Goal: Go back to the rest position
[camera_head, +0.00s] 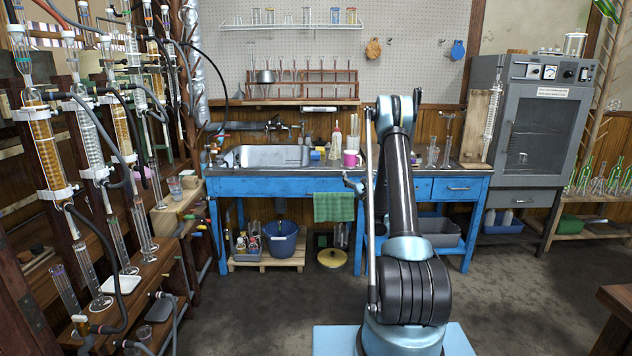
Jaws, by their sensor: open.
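My arm (402,190) rises from its base at the lower middle of the head view and folds over at the top.
Glass reflux columns (45,150) with hoses crowd the left side. A grey oven (528,130) stands at the right, beside a shelf of flasks (600,203). A blue bucket (281,238) sits under the bench. A wooden table corner (615,300) juts in at lower right. The floor between is clear.

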